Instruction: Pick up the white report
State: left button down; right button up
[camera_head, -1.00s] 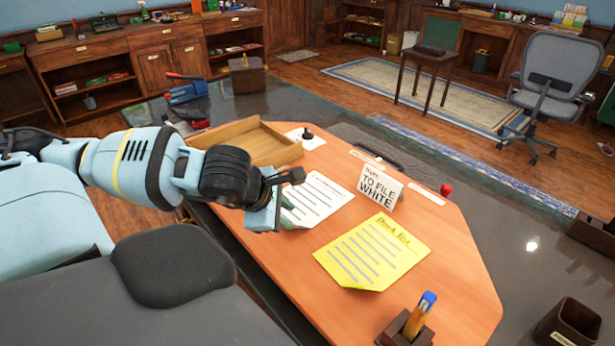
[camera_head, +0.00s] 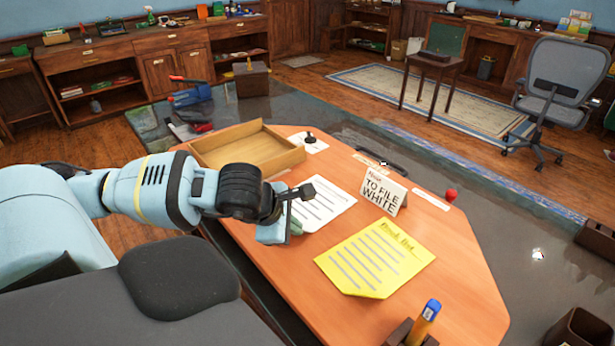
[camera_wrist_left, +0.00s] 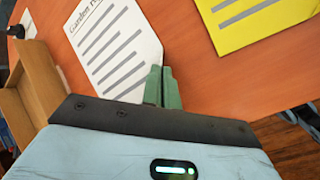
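The white report (camera_head: 325,203) is a white sheet with grey lines, lying on the orange desktop. In the left wrist view the report (camera_wrist_left: 112,48) shows a title beginning "Garden". My left gripper (camera_head: 292,226) is at the report's near-left edge in the head view. In the left wrist view its green fingertips (camera_wrist_left: 162,85) are side by side with almost no gap, over the report's corner. I cannot tell whether any paper is between them or how high they are. My right gripper is not in view.
A yellow sheet (camera_head: 374,258) lies right of the report. A sign reading "TO FILE WHITE" (camera_head: 383,191) stands behind it. An open wooden tray (camera_head: 250,149) is at the desk's far left. A pen holder (camera_head: 409,333) is at the near edge.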

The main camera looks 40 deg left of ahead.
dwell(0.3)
pick_arm(q)
notch_tip(320, 180, up, 10)
dwell(0.5)
